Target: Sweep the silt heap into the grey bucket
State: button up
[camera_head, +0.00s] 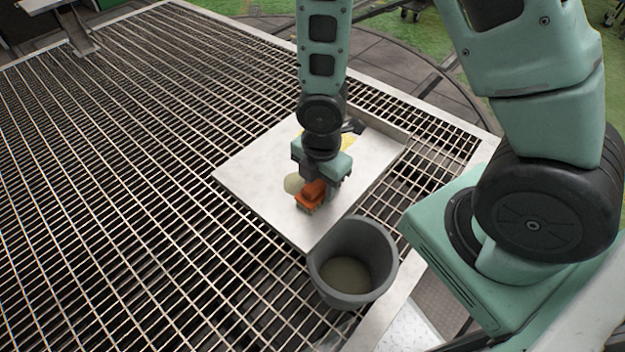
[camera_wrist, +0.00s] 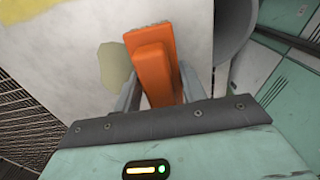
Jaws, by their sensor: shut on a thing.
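My gripper (camera_head: 322,186) is shut on an orange brush (camera_head: 310,196), held low over the pale plate (camera_head: 262,160). In the wrist view the orange brush (camera_wrist: 152,65) stands between my two fingers. A flat beige patch of silt (camera_head: 293,184) lies on the plate beside the brush, on its left; it also shows in the wrist view (camera_wrist: 114,66). A yellowish patch (camera_head: 348,142) lies farther back, partly behind my arm. The grey bucket (camera_head: 385,250) stands at the plate's near edge, with some beige material at its bottom. Whether the bristles touch the plate is unclear.
A metal grating (camera_head: 130,160) spreads around the plate and fills the left side. The plate has a raised lip (camera_head: 385,129) at the back right. A pale beam (camera_head: 452,122) edges the grating on the right. The plate's left part is bare.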

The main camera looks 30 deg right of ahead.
jog(key=shift+s+d+f, duration=0.1)
jog(key=shift+s+d, duration=0.2)
jog(key=shift+s, duration=0.5)
jog(key=shift+r+p, duration=0.8)
jog(key=shift+r, duration=0.3)
jog(key=shift+w, duration=0.1)
jog(key=p, duration=0.6)
send_over(287, 172)
jog(key=shift+f, duration=0.4)
jog(key=shift+b, duration=0.3)
jog(key=shift+f+b, duration=0.45)
jog(key=shift+f, duration=0.2)
